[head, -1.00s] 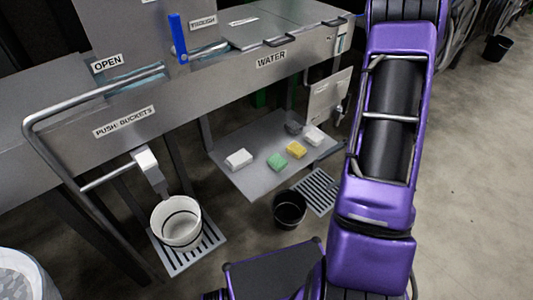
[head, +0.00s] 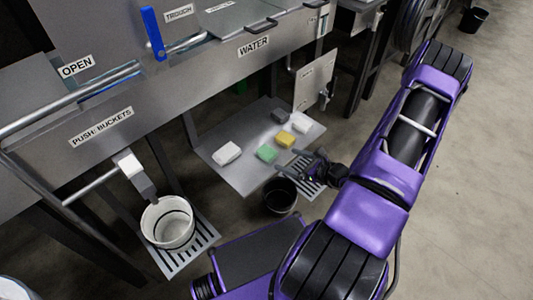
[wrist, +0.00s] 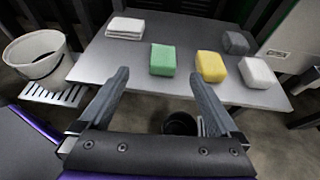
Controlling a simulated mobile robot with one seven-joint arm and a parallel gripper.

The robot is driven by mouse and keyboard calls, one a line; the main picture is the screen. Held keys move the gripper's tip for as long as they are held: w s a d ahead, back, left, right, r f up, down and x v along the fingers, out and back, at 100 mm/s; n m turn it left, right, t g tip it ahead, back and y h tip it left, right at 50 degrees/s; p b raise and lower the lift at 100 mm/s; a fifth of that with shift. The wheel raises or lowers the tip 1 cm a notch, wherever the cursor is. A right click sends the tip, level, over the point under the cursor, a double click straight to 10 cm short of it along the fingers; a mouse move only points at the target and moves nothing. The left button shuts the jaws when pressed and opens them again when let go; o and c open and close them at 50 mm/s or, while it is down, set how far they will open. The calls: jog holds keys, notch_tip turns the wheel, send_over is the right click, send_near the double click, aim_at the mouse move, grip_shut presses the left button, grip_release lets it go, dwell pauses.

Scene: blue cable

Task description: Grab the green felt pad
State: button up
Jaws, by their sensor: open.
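The green felt pad (head: 266,153) lies on a grey metal shelf (head: 240,178) under the trough. In the wrist view the green pad (wrist: 163,60) is a thick block near the shelf's front edge, ahead of my gripper and between the lines of its fingers. My gripper (wrist: 158,82) is open and empty, with its fingers wide apart and short of the pad. In the head view my gripper (head: 312,168) is small and dark, at the shelf's front right.
A white pad (wrist: 126,28) lies left of the green one; a yellow pad (wrist: 211,66), a dark grey pad (wrist: 236,43) and another white pad (wrist: 258,72) lie to the right. A black bucket (head: 280,196) stands below the shelf's front; a white bucket (head: 167,222) is at left.

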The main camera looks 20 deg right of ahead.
aim_at(268, 152)
jog(key=x, duration=0.5)
jog(key=shift+d+x, duration=0.15)
jog(key=shift+x, duration=1.15)
jog(key=shift+d+x, duration=0.2)
jog(key=shift+x, duration=1.1)
jog(key=shift+w, duration=0.1)
jog(key=c, duration=1.4)
